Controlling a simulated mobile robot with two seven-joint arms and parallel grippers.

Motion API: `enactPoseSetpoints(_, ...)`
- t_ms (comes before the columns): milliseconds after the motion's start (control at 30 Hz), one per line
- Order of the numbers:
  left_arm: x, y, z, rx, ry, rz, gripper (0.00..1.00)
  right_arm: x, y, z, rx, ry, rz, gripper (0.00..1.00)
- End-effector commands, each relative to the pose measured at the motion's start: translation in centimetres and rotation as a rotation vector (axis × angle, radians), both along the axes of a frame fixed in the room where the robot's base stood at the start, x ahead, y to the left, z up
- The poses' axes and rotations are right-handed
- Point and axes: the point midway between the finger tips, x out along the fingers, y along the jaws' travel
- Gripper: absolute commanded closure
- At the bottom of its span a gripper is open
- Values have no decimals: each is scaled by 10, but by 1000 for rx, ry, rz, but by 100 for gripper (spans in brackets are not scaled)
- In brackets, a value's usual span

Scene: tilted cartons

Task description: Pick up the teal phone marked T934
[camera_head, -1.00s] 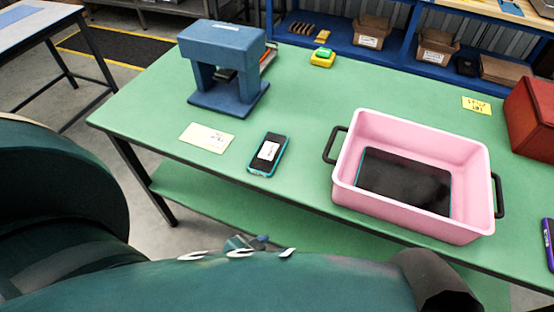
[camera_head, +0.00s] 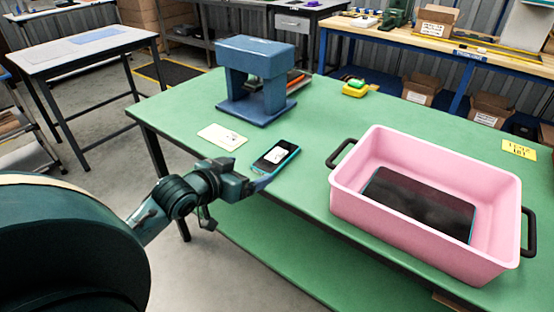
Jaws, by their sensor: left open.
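A phone with a teal edge (camera_head: 275,156) lies flat on the green table (camera_head: 300,120) near its front edge. It has a dark screen and a white label whose print is too small to read. My left gripper (camera_head: 240,184) is at the table's front edge, just in front and to the left of the phone. It is open, and nothing shows in it. The gripper slightly overlaps the phone's near end in the picture; I cannot tell whether they touch. My right gripper is not in view.
A pink tub (camera_head: 345,200) with black handles stands right of the phone, holding a dark teal-edged tablet (camera_head: 420,203). A pale card (camera_head: 222,137) lies left of the phone. A blue stand (camera_head: 256,80) is behind. A yellow-green item (camera_head: 355,89) sits at the back edge.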

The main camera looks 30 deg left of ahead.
Motion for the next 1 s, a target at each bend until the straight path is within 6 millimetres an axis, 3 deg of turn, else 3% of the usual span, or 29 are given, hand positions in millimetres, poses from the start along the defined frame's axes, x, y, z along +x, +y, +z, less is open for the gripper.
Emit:
enactPoseSetpoints(300, 53, -2, -21, 0, -3, 0, 9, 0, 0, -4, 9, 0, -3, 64)
enactPoseSetpoints(567, 70, -1, -27, 1, -1, 0, 9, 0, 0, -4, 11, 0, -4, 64)
enactPoseSetpoints(833, 107, 2, -36, 0, -2, -1, 9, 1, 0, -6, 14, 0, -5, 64)
enactPoseSetpoints(1000, 115, 1, -40, 2, 1, -2, 9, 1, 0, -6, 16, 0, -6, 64)
